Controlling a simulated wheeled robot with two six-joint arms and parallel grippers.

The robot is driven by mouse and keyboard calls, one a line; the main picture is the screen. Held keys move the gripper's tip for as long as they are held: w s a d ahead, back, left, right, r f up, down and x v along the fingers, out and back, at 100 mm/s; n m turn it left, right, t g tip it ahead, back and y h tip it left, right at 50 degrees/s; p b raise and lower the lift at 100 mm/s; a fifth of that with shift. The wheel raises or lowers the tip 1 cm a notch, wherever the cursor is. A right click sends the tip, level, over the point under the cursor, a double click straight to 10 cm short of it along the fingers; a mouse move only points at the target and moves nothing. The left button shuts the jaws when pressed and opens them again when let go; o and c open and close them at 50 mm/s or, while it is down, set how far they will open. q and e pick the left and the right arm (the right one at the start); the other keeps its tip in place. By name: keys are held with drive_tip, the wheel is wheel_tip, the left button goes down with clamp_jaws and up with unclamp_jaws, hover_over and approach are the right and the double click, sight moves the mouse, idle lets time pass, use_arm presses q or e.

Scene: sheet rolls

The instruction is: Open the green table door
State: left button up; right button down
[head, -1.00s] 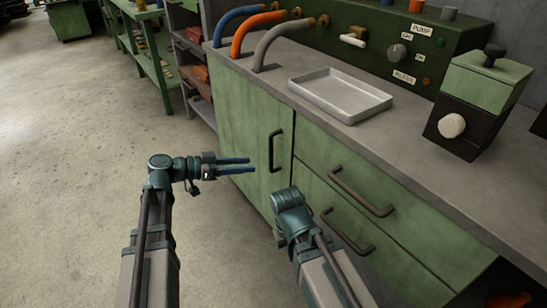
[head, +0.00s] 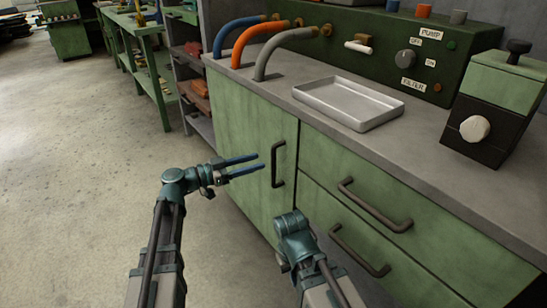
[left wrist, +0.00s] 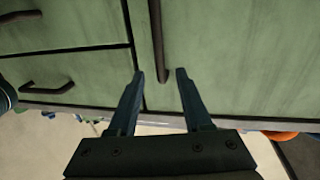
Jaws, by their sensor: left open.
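The green table door (head: 245,150) is the left front panel of the bench and looks shut. Its dark vertical handle (head: 278,165) is at the door's right side. My left gripper (head: 261,162) is open and empty, its fingers pointing at the handle from just left of it in the head view. In the left wrist view, the handle (left wrist: 157,35) runs down between the two open fingertips (left wrist: 160,73); I cannot tell whether they touch it. My right arm's end (head: 293,237) is in front of the drawers, with its fingers hidden.
Two drawers with dark handles (head: 375,205) are right of the door. A white tray (head: 347,101) and a green and black device (head: 495,105) stand on the grey worktop. Open floor (head: 80,190) lies to the left.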

use_arm(q)
drive_tip(key=x, duration=0.7)
clamp_jaws()
idle(1.4)
